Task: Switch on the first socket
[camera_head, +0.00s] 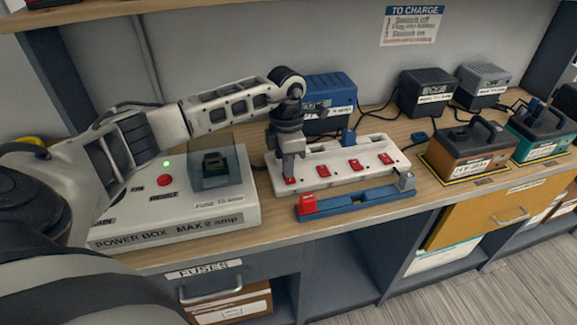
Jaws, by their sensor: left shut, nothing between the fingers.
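A white socket strip (330,182) lies on the wooden bench with a row of several red switches along its front. My left gripper (288,178) is shut and empty, pointing straight down at the leftmost red switch (291,182). Its fingertips are at or just above this switch and partly hide it; I cannot tell if they touch. The other switches, such as the second one (323,171), are clear. A blue plug (348,137) sits at the strip's back edge. Whether the first switch is on or off cannot be told. My right gripper is not in view.
A power box (180,215) with a green light and red reset button stands left of the strip. A blue bar (355,201) with a red end lies in front. Chargers (425,92) stand behind, and battery packs (468,150) stand right. A sign (411,25) hangs above.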

